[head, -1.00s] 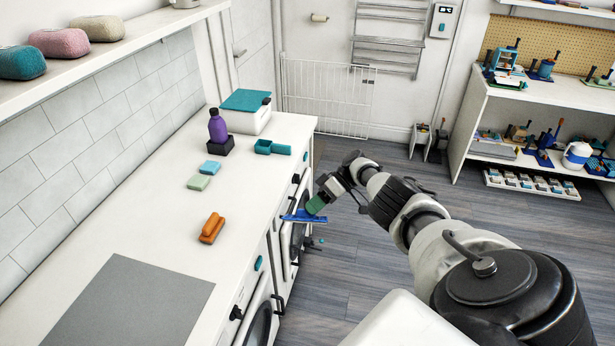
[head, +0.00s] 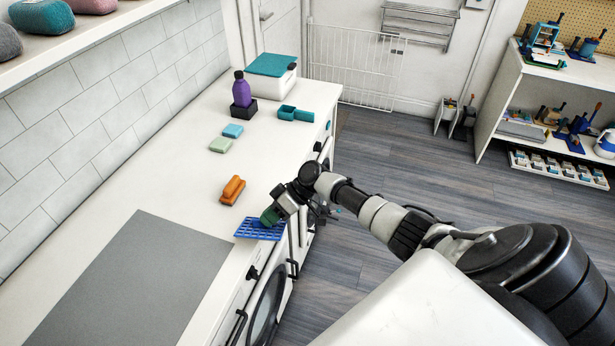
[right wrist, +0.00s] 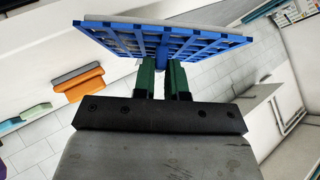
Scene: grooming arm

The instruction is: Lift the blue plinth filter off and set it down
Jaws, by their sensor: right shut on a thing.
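The blue plinth filter (head: 259,230) is a flat blue grid panel. It shows at the front edge of the white worktop in the head view, partly over the edge. My right gripper (head: 269,216) is shut on it. In the right wrist view the green fingers (right wrist: 162,82) close on a short blue stub under the filter (right wrist: 160,40). The head view does not clearly show whether the filter touches the worktop. My left gripper is not in view.
The white worktop (head: 190,190) carries a grey mat (head: 135,285), an orange brush (head: 232,190), two small blocks (head: 221,145), a purple bottle (head: 241,90) and a teal scoop (head: 295,114). Bare worktop lies between mat and brush. Appliance fronts stand below the edge.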

